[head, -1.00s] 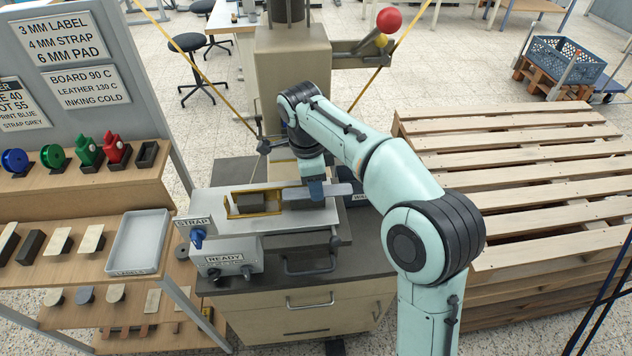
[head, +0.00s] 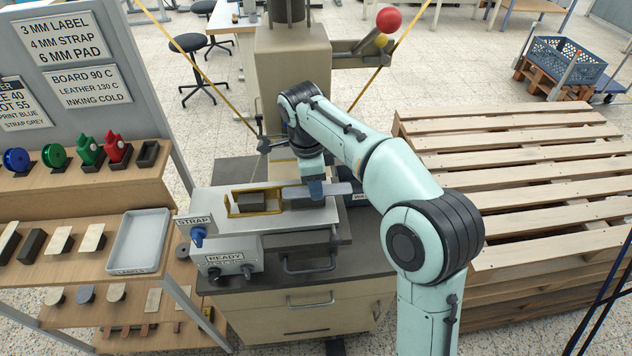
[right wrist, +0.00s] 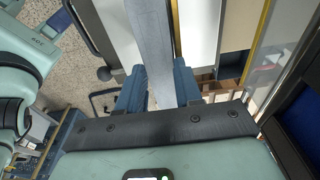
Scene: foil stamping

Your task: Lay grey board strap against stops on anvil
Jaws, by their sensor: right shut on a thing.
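The grey board strap (head: 338,189) is a flat, long strip lying roughly level over the right part of the press bed. My right gripper (head: 316,188) is shut on it, with blue fingers on either side; the strap also shows in the right wrist view (right wrist: 152,45), running away from the fingers (right wrist: 159,88). The strap's left end reaches the brass-coloured frame (head: 233,208) on the anvil area, around a dark block (head: 252,201). I cannot tell whether the strap touches the stops or the surface below. My left gripper is out of view.
The press column (head: 290,75) rises behind my right arm. A control box (head: 228,264) marked READY and a STRAP label (head: 193,221) sit at the front left. Shelves with a grey tray (head: 139,243) stand left; stacked pallets (head: 520,180) stand right.

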